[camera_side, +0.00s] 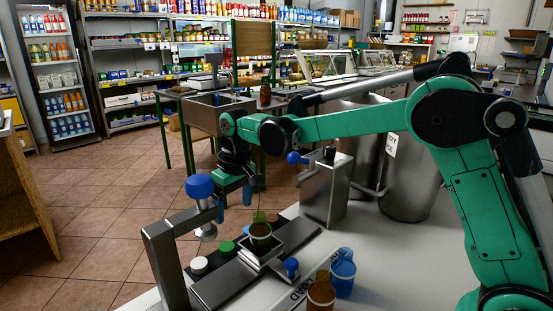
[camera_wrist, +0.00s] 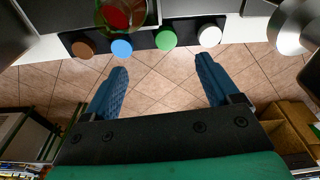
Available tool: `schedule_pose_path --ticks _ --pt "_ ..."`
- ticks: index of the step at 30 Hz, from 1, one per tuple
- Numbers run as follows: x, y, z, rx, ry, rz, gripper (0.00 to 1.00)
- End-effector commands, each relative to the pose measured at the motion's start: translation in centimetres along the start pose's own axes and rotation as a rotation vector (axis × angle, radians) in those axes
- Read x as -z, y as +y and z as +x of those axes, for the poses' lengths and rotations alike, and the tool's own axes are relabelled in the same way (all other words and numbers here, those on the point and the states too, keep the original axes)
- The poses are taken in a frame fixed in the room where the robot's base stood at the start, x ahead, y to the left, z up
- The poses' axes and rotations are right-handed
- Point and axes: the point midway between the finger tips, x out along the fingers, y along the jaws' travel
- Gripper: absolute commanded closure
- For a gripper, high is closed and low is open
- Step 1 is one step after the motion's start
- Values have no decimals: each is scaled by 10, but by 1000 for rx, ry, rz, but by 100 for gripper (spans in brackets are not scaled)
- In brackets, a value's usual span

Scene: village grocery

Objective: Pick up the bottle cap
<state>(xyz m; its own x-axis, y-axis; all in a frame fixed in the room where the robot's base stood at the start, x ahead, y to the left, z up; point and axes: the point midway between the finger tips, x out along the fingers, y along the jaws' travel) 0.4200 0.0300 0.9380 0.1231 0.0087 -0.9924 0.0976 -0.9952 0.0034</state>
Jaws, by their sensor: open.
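Several round caps sit in a row on a dark strip: a brown cap (camera_wrist: 83,48), a blue cap (camera_wrist: 121,47), a green cap (camera_wrist: 166,39) and a white cap (camera_wrist: 209,35). The white cap (camera_side: 199,265) and green cap (camera_side: 227,247) also show in the side view; the brown one is hidden there. My gripper (camera_side: 234,205) hangs above and behind the row, fingers pointing down. In the wrist view, its blue fingers (camera_wrist: 160,68) are spread wide and empty, with the tile floor between them. The caps lie beyond the fingertips, untouched.
A metal press with a blue knob (camera_side: 200,186) rises at the left.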

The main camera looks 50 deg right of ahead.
Motion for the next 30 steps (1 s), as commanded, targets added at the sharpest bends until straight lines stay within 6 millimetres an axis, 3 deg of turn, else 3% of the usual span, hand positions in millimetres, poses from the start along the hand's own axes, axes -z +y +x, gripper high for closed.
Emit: schedule_pose_path --ticks 6,21,30 --pt "18 -6 42 4 -99 -20 18" --pt "14 -8 99 5 -124 -25 18" --pt "13 -7 108 5 -124 -25 18"
